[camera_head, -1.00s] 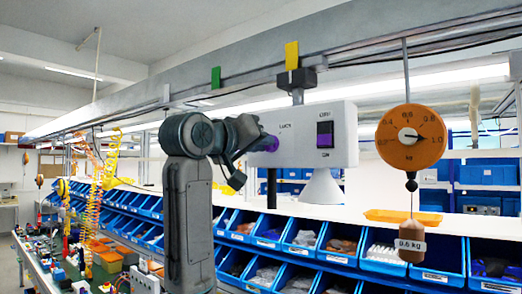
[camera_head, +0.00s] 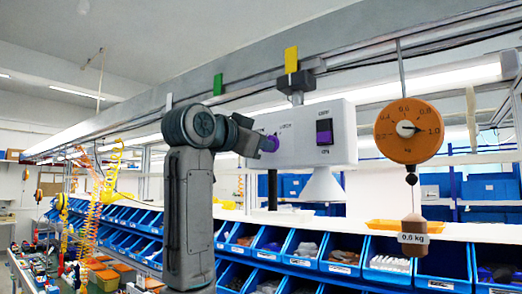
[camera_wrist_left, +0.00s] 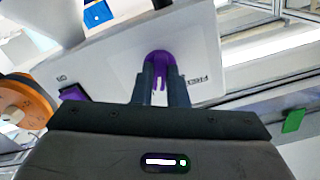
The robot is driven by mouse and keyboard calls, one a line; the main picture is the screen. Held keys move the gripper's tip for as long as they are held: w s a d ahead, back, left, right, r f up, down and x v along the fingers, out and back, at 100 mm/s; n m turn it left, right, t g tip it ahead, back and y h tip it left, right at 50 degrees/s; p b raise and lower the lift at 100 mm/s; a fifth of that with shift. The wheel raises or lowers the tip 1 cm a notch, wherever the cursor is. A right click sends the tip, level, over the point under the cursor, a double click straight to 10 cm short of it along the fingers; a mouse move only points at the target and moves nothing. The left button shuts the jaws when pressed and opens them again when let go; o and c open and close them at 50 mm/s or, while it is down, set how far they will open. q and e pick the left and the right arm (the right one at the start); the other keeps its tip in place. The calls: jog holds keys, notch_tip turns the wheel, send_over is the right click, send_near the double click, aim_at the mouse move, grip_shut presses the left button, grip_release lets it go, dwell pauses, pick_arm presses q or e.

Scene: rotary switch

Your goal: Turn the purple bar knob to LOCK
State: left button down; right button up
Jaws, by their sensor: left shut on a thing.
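The purple bar knob (camera_head: 270,143) is on the front of a white panel box (camera_head: 294,152), at its left part. The knob also shows in the left wrist view (camera_wrist_left: 159,56). My left gripper (camera_head: 265,144) reaches it from the left. In the left wrist view its two dark fingers (camera_wrist_left: 162,76) are shut on the knob's bar, one on each side. The fingers hide part of the knob. Small dark lettering stands beside the knob but is too blurred to read surely. My right gripper is not in view.
A dark and purple rocker switch (camera_head: 324,132) is on the panel's right part. A white cone (camera_head: 322,186) hangs below the panel. An orange dial scale (camera_head: 409,131) with a weight (camera_head: 413,232) hangs at the right. Blue bins (camera_head: 343,254) line the shelf below.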

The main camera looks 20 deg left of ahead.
pick_arm(q)
jog(key=shift+m+b, duration=0.65)
jog(key=shift+m, duration=1.25)
jog(key=c, duration=1.4)
grip_release()
jog(key=shift+c, duration=0.2)
jog(key=shift+s, duration=0.1)
jog(key=b+v, duration=0.5)
jog(key=v, duration=0.5)
jog(key=shift+s, duration=0.3)
